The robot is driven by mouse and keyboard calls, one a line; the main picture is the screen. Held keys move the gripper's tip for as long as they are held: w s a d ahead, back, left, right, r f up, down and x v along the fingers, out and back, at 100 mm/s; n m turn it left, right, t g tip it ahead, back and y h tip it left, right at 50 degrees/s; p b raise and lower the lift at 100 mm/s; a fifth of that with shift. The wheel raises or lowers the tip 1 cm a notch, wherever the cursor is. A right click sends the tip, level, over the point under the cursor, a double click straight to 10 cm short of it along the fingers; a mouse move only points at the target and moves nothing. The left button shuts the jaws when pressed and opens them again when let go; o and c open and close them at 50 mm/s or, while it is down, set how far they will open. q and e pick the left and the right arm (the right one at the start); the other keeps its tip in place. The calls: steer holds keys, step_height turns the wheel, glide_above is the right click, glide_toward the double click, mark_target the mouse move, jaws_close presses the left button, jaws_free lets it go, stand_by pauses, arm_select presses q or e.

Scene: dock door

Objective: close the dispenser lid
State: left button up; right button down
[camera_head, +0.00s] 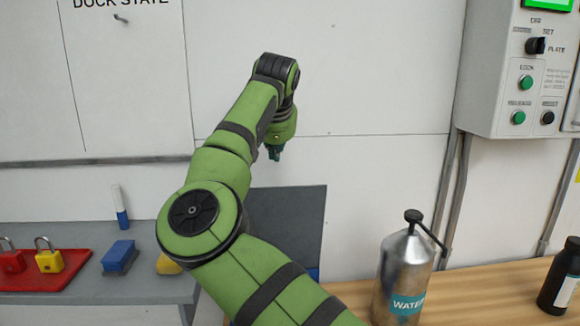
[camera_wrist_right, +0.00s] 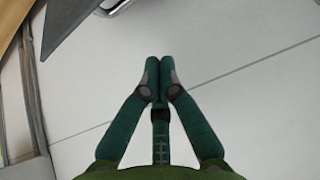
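No dispenser lid can be made out for certain. A dark grey flat panel (camera_head: 292,215) stands behind my right arm, between the shelf and the wooden bench, and my arm hides much of it; I cannot tell whether it is the lid. A dark panel edge (camera_wrist_right: 88,22) also shows at the upper left of the right wrist view. My right gripper (camera_head: 274,153) hangs in front of the white wall, above the panel and apart from it. In the right wrist view its fingertips (camera_wrist_right: 160,68) meet with nothing between them. My left gripper is out of view.
A steel water bottle (camera_head: 404,280) and a dark bottle (camera_head: 562,278) stand on the wooden bench (camera_head: 475,290). The grey shelf (camera_head: 95,222) holds a red tray (camera_head: 65,278) with padlocks, a blue block (camera_head: 120,256) and a marker (camera_head: 120,210). A control box (camera_head: 510,85) hangs at right.

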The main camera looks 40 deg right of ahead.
steer(key=shift+w+a+f, duration=0.3)
steer(key=shift+w+f, duration=0.15)
steer(key=shift+f, duration=0.3)
steer(key=d+p+x, duration=0.1)
steer(key=p+x, duration=0.1)
steer(key=x, duration=0.6)
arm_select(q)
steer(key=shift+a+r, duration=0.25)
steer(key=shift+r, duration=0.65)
arm_select(e)
steer(key=shift+s+a+r, duration=0.15)
steer(key=shift+s+a, duration=0.65)
steer(key=shift+s, duration=0.05)
steer(key=shift+s+a+r, duration=0.15)
steer(key=shift+s+a, duration=0.6)
steer(key=shift+s, duration=0.05)
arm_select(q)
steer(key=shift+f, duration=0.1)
